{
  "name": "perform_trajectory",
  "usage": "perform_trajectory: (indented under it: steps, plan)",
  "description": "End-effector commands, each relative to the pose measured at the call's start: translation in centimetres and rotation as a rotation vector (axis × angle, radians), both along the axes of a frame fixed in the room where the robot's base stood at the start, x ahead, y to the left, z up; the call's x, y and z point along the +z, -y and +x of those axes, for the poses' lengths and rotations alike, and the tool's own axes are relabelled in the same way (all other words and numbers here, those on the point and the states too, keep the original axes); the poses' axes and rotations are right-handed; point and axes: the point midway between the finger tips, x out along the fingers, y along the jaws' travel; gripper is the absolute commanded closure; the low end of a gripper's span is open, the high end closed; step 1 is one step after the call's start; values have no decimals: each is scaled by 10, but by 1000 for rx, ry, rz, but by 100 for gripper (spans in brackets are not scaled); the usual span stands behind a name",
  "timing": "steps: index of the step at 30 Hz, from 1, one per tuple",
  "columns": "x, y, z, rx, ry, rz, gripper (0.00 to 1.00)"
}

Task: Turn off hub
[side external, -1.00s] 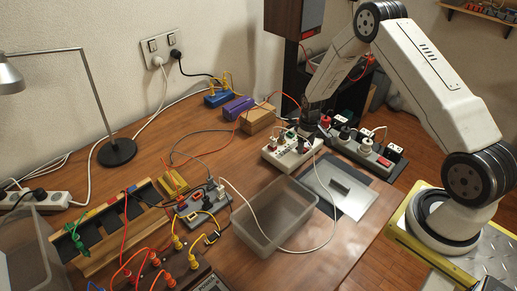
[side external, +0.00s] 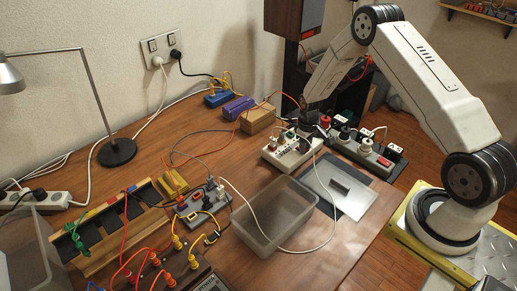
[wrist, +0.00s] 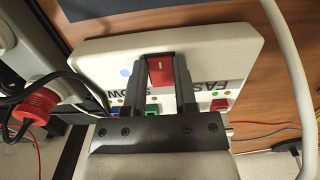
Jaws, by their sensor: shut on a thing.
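The hub is a white block (side external: 275,155) on the table in the side external view, with cables and small coloured parts on top. In the wrist view the white hub (wrist: 100,52) fills the upper middle, with upside-down "FAST" and partly hidden lettering. A red rocker switch (wrist: 161,68) sits near its edge. My gripper (wrist: 165,76) has one finger on each side of the red switch and is shut on it. In the side external view my gripper (side external: 308,118) is at the back right of the hub, and its fingertips are hard to make out.
A clear bin (side external: 272,240) and a metal plate with a handle (side external: 350,200) lie in front. In the wrist view a white cable (wrist: 292,70) runs along the right, and a red plug (wrist: 38,110) is left.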

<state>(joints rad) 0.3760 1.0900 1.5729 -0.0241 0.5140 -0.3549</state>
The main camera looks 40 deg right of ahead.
Motion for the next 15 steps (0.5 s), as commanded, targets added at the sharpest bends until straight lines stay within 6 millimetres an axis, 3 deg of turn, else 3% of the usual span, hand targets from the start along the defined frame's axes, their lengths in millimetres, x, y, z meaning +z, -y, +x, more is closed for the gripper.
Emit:
perform_trajectory:
  steps: [15]
  plan:
    - [1,0,5,1,-200,-1,100]
